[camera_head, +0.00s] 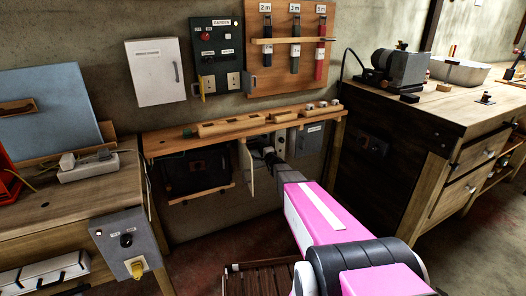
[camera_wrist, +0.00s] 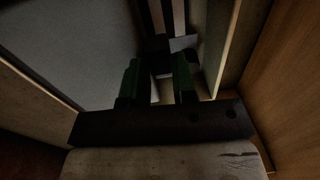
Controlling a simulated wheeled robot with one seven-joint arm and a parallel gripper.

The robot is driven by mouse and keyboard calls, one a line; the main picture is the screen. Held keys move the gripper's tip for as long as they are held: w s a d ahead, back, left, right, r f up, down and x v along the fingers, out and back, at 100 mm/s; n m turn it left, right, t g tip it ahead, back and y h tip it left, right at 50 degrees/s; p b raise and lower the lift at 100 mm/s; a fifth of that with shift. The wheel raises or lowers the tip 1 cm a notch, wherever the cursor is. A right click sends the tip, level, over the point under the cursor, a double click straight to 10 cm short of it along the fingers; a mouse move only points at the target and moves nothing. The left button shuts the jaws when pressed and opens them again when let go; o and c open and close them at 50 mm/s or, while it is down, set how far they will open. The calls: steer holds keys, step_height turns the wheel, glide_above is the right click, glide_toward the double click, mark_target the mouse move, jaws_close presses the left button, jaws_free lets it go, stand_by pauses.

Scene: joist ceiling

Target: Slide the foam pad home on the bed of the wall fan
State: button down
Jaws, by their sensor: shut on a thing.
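My gripper (camera_head: 268,156) reaches under the wall shelf, beside a pale upright panel that stands out from the wall. In the wrist view my gripper (camera_wrist: 157,78) has two green fingers, shut on a dark piece in deep shadow. I take this piece to be the foam pad, but its outline is mostly hidden. A pale grey unit (camera_head: 281,137) on the wall behind my gripper may be the wall fan. Its bed cannot be made out. A small light grey piece (camera_wrist: 183,44) shows just past the fingertips.
The wooden shelf (camera_head: 235,124) is close above my gripper. The pale panel (camera_head: 247,168) is close on the left. A dark box (camera_head: 197,170) hangs further left, a small grey box (camera_head: 309,138) to the right. A workbench (camera_head: 400,125) stands at the right.

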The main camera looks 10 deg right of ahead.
steer(key=shift+w+a, duration=0.15)
steer(key=shift+w, duration=0.35)
steer(key=c, duration=0.8)
jaws_free()
steer(key=shift+c, duration=0.2)
steer(key=v, duration=1)
steer(key=shift+s, duration=0.35)
steer(key=shift+f, duration=0.1)
